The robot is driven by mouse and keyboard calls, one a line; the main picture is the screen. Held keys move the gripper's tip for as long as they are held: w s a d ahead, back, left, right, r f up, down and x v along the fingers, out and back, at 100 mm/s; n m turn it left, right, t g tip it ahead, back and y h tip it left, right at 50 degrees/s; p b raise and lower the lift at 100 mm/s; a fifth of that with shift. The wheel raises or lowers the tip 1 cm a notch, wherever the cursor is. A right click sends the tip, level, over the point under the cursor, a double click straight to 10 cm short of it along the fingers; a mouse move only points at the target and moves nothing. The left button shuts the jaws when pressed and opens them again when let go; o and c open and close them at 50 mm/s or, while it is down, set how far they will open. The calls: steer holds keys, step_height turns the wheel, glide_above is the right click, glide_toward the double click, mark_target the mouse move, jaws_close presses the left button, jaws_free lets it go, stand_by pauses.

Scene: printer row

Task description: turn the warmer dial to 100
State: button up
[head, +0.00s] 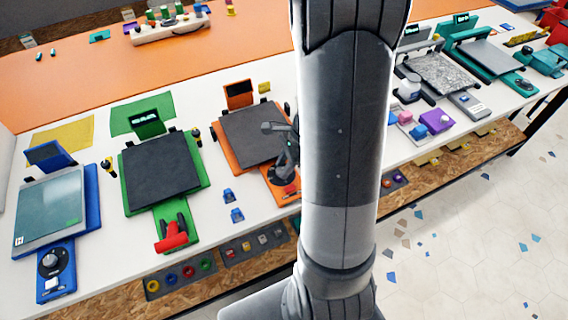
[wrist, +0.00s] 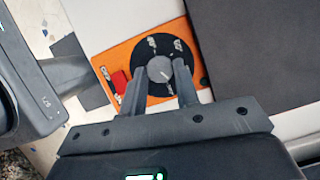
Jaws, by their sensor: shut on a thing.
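The warmer dial is a round grey knob (wrist: 160,69) on a black disc (wrist: 161,92), set in an orange panel (wrist: 133,57) in the wrist view. Small pale labels lie on the disc's far side, too small to read. A light line shows on the knob. My gripper (wrist: 160,82) is shut on the knob, one finger on each side. In the head view my gripper (head: 282,146) is over the front of the orange machine (head: 226,152), beside its dark plate (head: 250,132); the knob is hidden there.
A red switch (wrist: 120,81) sits left of the dial. A green machine (head: 160,165) with a red handle (head: 172,236) and a blue machine (head: 88,185) with its own dial (head: 51,262) stand to the left. Two small blue pieces (head: 237,214) lie on the white table.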

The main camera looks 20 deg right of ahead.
steer(key=shift+s+a+m+t, duration=0.15)
steer(key=shift+m+t, duration=0.65)
steer(key=shift+m, duration=1.2)
steer(key=o, duration=1)
steer(key=shift+h, duration=0.3)
steer(key=shift+c, duration=0.2)
steer(key=v, duration=1.1)
steer(key=shift+f, duration=0.15)
